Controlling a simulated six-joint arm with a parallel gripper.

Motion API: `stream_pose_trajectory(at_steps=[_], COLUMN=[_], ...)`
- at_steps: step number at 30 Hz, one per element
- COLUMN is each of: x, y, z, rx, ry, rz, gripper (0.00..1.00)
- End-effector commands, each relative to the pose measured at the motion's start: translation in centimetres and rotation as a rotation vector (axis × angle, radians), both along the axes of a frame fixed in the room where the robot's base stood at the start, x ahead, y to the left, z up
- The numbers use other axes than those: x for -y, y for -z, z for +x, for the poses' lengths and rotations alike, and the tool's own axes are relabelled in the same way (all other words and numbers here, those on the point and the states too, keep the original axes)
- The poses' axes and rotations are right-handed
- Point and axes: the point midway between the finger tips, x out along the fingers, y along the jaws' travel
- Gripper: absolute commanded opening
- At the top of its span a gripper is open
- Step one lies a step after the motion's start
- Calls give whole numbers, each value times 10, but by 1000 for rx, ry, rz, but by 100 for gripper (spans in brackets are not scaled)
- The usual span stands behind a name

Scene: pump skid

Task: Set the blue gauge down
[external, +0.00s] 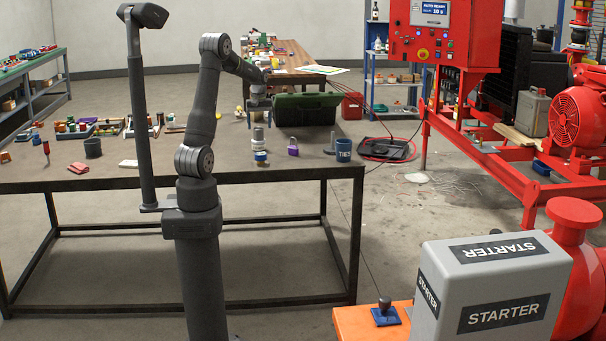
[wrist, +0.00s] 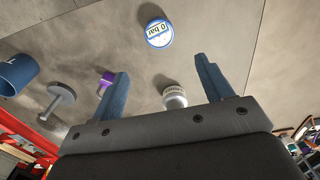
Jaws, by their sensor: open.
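The blue gauge (wrist: 158,33), with a white face reading "0 bar", shows in the wrist view beyond my fingertips. In the external view the blue-banded gauge (external: 260,157) appears to stand face up on the dark workbench (external: 215,172), near its front edge.
A grey-and-white cylinder (wrist: 174,96) stands close to the gauge. A green bin (external: 305,108) is behind.

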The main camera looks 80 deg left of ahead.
Motion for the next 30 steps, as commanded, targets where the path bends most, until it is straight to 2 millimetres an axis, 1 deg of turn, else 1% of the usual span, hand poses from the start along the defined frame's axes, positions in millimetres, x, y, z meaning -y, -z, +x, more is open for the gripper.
stream_pose_trajectory(at_steps=[1, 5, 16, 18, 20, 23, 26, 27, 30], x=[0, 0, 0, 0, 2, 9, 19, 23, 30], y=[-4, -8, -7, -5, 2, 23, 49, 59, 77], z=[0, 0, 0, -2, -7, -23, -42, -50, -67], rx=[1, 1, 0, 5, 20, 78, 178, 227, 357], ry=[0, 0, 0, -11, -40, -146, -317, -398, -599], rz=[1, 1, 0, -10, -39, -135, -279, -341, -485], gripper=[76, 76, 76, 76, 76, 76, 76, 76, 76])
